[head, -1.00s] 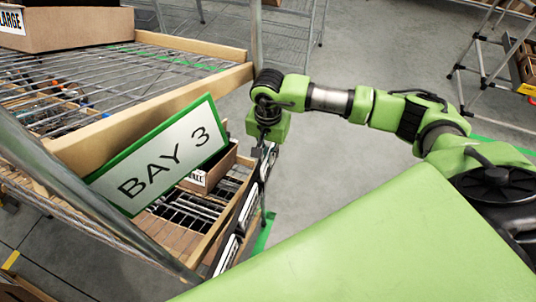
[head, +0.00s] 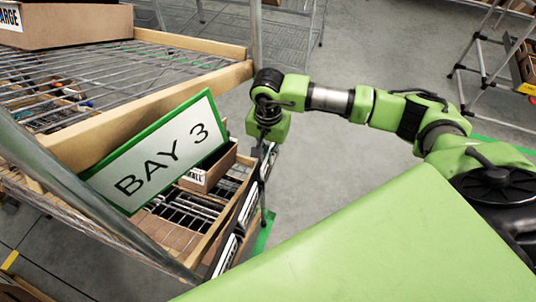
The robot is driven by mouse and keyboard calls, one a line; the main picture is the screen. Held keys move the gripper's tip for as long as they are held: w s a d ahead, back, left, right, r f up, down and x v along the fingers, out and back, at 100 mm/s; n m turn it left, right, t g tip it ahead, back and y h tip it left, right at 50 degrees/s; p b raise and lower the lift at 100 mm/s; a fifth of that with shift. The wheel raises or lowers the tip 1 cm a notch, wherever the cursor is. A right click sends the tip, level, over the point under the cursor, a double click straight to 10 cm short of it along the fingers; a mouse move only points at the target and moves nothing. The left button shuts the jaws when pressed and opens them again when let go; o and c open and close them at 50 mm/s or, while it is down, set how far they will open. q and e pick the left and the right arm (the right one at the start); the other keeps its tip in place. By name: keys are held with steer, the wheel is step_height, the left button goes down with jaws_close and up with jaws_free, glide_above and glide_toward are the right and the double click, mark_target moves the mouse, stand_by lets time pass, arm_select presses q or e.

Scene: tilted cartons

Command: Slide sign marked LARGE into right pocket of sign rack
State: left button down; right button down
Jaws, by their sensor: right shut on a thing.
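My right gripper (head: 265,156) points down beside the right end of the wire shelf unit, just right of the BAY 3 plate. It is shut on a thin thing seen nearly edge-on; no lettering on it shows, so I cannot confirm that it is the sign marked LARGE. Dark holders with white faces (head: 248,208) line the sloping edge of the lower shelf below the gripper. They may be the sign rack, but I cannot make out its right pocket. My left gripper is not in view.
A green-framed BAY 3 plate (head: 160,155) hangs at the upper shelf's wooden edge. A carton (head: 75,25) with a cut-off label ending in ARGE sits on the upper shelf. A small carton (head: 210,172) stands on the lower shelf. Open grey floor (head: 350,170) lies to the right.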

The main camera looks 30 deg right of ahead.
steer(key=c, duration=2.1)
jaws_free()
steer(key=shift+c, duration=0.2)
step_height(320, 180, up, 12)
